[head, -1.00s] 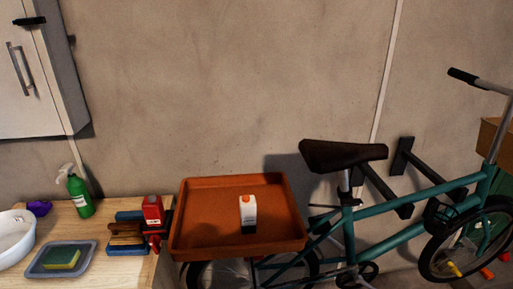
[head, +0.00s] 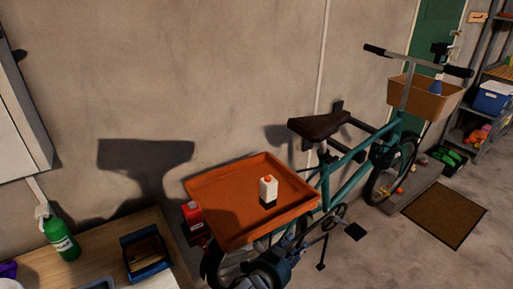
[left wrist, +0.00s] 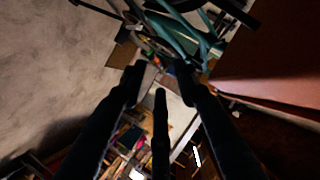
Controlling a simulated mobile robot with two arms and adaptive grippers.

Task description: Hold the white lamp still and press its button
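The white lamp (head: 268,189) is a small upright block with an orange button on top and a dark base. It stands in the orange tray (head: 218,224) on the rear of the teal bicycle. I cannot make out the lamp in that view. My right gripper is not in view.
The bicycle's saddle (head: 319,125) rises behind the tray on the right. A wooden bench (head: 107,248) at left holds a green spray bottle (head: 61,238) and a blue bin (head: 146,254). A red item (head: 192,212) stands close to the tray's left side.

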